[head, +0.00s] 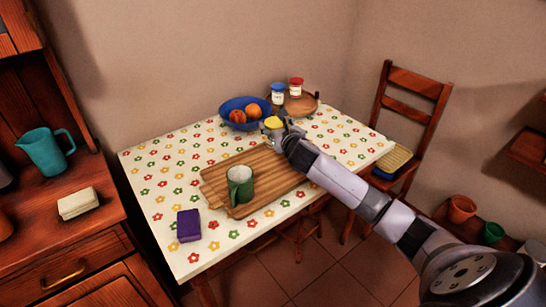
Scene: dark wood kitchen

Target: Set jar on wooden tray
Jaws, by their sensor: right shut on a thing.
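My right gripper (276,127) is shut on a small jar with a yellow top (272,122), just right of the blue bowl at the back of the table. The jar's body is mostly hidden by the fingers. A round wooden tray (312,102) lies at the back edge of the table, behind and right of the gripper. A jar with a blue lid (277,94) and a jar with a red lid (296,87) stand on it. The held jar is apart from the tray. My left gripper is out of view.
A blue bowl (234,122) with orange fruit is close left of the gripper. A ribbed wooden board (220,187) with a green mug (240,184) lies mid-table. A purple box (189,225) is at front left. A chair (413,85) stands right of the table.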

